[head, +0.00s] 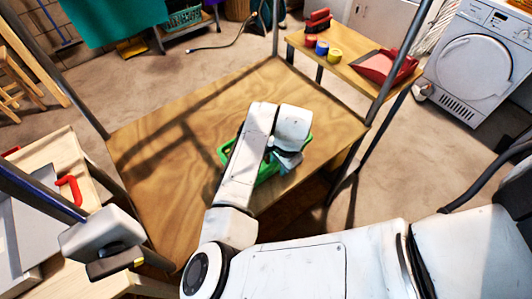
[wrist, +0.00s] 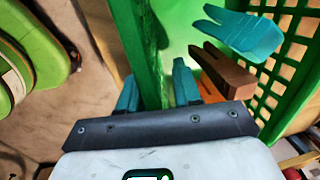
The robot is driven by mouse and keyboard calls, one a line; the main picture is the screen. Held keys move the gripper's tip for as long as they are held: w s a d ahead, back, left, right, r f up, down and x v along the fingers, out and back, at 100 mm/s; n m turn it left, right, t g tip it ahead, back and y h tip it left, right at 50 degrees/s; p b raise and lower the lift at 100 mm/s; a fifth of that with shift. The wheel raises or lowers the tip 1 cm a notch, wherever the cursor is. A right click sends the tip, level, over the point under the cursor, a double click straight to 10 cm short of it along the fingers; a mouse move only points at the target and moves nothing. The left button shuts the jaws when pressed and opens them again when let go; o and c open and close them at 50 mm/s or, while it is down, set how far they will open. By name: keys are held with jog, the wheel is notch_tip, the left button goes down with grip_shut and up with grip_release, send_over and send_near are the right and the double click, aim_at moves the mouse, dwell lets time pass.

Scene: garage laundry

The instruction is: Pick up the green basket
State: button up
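The green basket (head: 267,171) stands on the wooden table, partly hidden behind my arm in the head view. In the wrist view its green wall (wrist: 143,50) runs between my gripper's two teal fingers (wrist: 156,82). The fingers are apart, one on each side of the wall. A gap shows between the wall and the right finger; the left finger is very close to the wall, and contact is unclear. Inside the basket lie a teal clothespin (wrist: 242,32), a brown one (wrist: 228,72) and an orange piece, partly hidden. My gripper (head: 287,160) is over the basket in the head view.
The wooden table (head: 190,130) is otherwise bare around the basket. A side bench (head: 345,72) with colored spools and a red dustpan (head: 387,66) stands behind right. A white dryer (head: 477,65) is at right. A workbench with a red-handled tool (head: 70,188) is at left.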

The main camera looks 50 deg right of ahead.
jog(key=shift+c, duration=0.3)
grip_shut()
